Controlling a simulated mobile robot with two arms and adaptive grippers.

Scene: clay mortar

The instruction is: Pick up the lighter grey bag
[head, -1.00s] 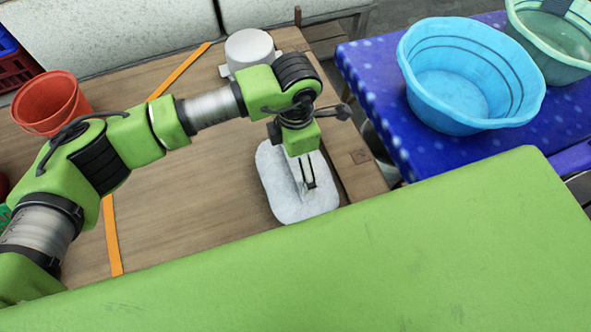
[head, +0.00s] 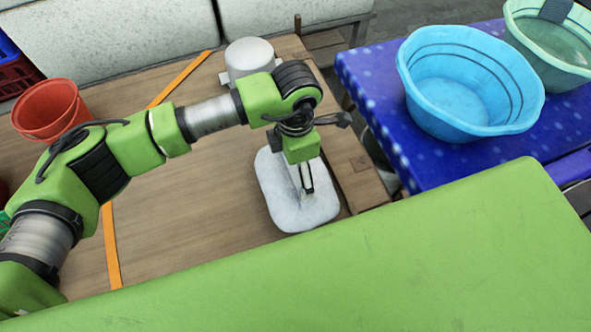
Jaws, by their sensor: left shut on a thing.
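The lighter grey bag (head: 288,208) is a pale, rounded bag lying on the wooden table near its right edge. My left gripper (head: 307,189) points down onto the bag's middle and is shut on it. The gripper and wrist hide part of the bag's top. I cannot tell whether the bag is clear of the table. My right gripper is not in view. No darker bag can be made out.
A white pot (head: 249,58) stands behind my arm, and a red bucket (head: 48,108) is at the left. Orange strips (head: 111,245) lie on the wooden table (head: 190,240). A blue basin (head: 470,85) and a green basin (head: 550,45) stand on a blue-covered table (head: 375,85).

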